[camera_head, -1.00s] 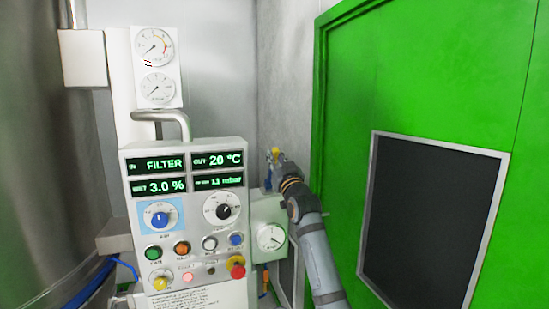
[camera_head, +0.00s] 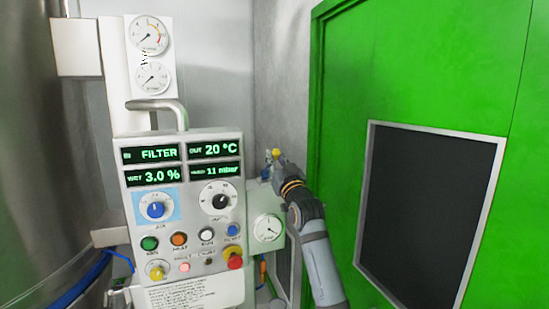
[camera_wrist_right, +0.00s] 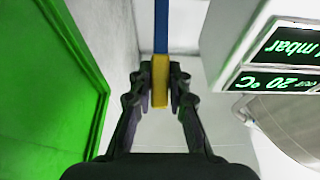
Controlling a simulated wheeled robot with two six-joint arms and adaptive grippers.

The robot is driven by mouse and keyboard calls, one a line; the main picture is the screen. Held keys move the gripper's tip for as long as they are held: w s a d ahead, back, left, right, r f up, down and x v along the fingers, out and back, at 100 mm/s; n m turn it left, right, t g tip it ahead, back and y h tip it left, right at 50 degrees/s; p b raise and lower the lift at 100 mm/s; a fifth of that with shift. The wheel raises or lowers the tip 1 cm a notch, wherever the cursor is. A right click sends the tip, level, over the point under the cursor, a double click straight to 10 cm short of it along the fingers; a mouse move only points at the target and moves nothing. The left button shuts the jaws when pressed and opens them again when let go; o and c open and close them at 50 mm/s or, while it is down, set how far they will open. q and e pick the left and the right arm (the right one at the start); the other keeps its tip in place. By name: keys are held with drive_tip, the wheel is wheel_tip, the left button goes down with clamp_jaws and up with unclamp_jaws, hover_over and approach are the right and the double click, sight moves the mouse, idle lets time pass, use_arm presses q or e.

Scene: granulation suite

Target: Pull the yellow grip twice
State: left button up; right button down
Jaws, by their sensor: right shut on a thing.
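The yellow grip (camera_wrist_right: 160,81) is a short upright bar on the end of a blue strip (camera_wrist_right: 161,25) in the right wrist view. My right gripper (camera_wrist_right: 160,96) is shut on it, with one finger on each side. In the head view, the top of the yellow grip (camera_head: 276,153) shows just above my right gripper (camera_head: 271,163), right of the control panel and in front of the grey wall. The fingers are small and partly hidden there. My left gripper is in neither view.
The control panel (camera_head: 182,223) stands left of my right arm, with displays reading FILTER, 3.0 %, 20 °C and 11 mbar. A small dial box (camera_head: 268,243) is close beside the arm. A green door (camera_head: 345,130) with a dark window (camera_head: 430,215) is at right.

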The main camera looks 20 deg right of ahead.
drive_tip(key=shift+s+f, duration=0.25)
drive_tip(key=shift+f, duration=0.25)
drive_tip(key=shift+s+f, duration=0.25)
drive_tip(key=shift+f, duration=0.2)
drive_tip(key=shift+b, duration=0.3)
